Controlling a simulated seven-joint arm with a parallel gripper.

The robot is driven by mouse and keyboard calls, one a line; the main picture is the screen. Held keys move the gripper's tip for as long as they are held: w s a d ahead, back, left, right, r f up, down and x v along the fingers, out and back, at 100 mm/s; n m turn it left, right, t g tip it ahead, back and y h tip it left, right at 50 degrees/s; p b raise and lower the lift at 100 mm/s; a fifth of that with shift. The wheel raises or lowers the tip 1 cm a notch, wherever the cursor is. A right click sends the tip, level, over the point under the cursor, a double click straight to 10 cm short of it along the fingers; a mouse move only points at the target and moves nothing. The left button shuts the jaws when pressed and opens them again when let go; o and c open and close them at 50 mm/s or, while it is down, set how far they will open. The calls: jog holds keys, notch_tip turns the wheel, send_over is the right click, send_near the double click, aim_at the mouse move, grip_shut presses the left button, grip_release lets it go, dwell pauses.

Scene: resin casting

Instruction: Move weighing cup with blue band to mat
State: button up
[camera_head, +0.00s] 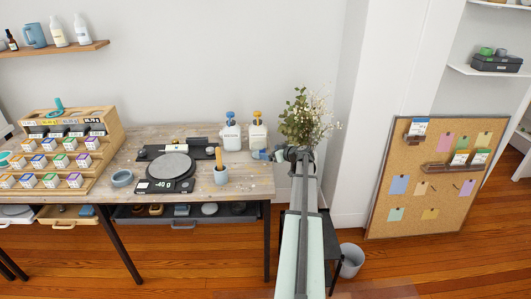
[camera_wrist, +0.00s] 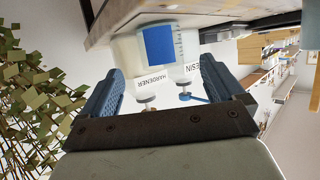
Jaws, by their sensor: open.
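The weighing cup with the blue band (camera_wrist: 158,43) is translucent with measuring marks. It shows upside down at the top of the wrist view, in line with the gap between my fingers. My gripper (camera_wrist: 160,68) is open, with one finger to either side of the cup's outline; I cannot tell whether the cup is between the fingertips or just beyond. In the head view my gripper (camera_head: 293,153) is at the table's right end, near small cups (camera_head: 263,154). A dark flat piece (camera_head: 150,152), possibly the mat, lies behind the scale.
Resin (camera_head: 231,135) and hardener (camera_head: 257,133) bottles stand behind. A plant (camera_head: 303,122) rises beside my gripper. A stepped rack (camera_head: 104,120) fills the left.

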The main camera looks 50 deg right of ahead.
jog(key=shift+v, duration=2.55)
